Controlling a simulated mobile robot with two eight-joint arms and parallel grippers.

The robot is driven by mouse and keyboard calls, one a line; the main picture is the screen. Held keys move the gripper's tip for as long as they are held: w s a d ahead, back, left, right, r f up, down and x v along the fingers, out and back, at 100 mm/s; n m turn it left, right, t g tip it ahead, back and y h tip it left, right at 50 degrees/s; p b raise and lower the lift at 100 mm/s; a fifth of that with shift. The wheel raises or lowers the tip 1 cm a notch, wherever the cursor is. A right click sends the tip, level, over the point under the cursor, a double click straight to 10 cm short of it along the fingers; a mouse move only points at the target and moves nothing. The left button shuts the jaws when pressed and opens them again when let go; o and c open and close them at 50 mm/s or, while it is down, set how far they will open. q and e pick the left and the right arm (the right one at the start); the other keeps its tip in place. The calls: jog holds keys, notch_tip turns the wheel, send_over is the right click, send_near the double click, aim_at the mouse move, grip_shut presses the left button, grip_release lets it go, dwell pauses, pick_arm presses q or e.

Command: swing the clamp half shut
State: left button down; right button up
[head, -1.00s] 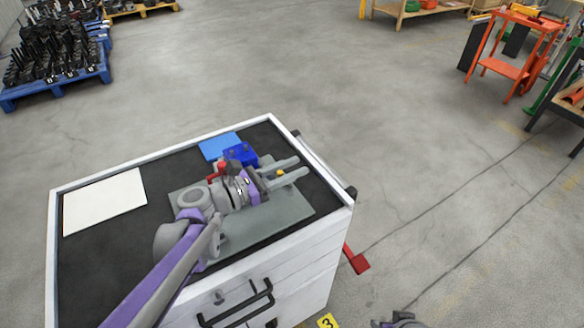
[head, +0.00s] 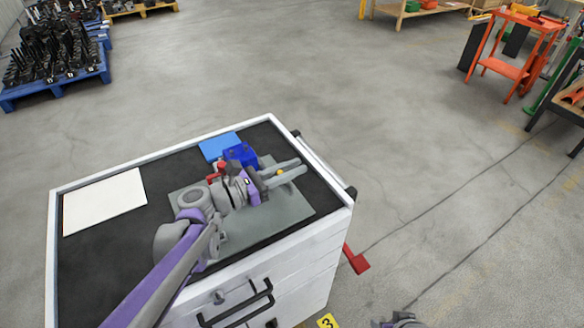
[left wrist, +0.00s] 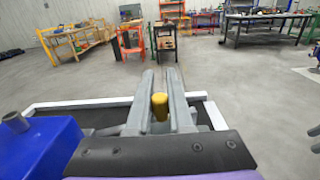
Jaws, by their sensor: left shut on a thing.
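My left gripper (head: 281,170) is over the workbench top, its long grey fingers pointing right. The fingers are shut on a yellow knob (head: 280,172), which also shows between them in the left wrist view (left wrist: 160,106). A blue block (head: 242,153) stands just behind the gripper, with a red part (head: 216,172) to its left; these look like parts of the clamp. The blue block also shows at lower left in the left wrist view (left wrist: 40,148). The gripper hides most of the clamp, so its angle is unclear. Part of my right arm (head: 400,320) shows at the bottom edge; its fingers cannot be made out.
A grey-green plate (head: 293,208) lies under the gripper on the dark top of the white drawer cabinet (head: 70,190). A white sheet (head: 105,201) lies at the left and a flat blue piece (head: 214,146) at the back. A red handle (head: 356,260) sticks out on the right side.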

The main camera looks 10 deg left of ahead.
dwell(0.6)
pick_arm(q)
jog(key=shift+s+a+m+g+h, duration=0.2)
jog(key=shift+s+m+g+h, duration=0.3)
jog(key=shift+m+g, duration=0.4)
jog(key=shift+s+a+m+g+h, duration=0.2)
jog(key=shift+s+m+g+h, duration=0.3)
jog(key=shift+g, duration=0.6)
jog(key=shift+w, duration=0.1)
jog(key=c, duration=0.8)
grip_release()
jog(key=v, duration=1)
jog(key=shift+a+f+p, duration=0.1)
jog(key=shift+a+p, duration=0.2)
jog(key=shift+a, duration=0.1)
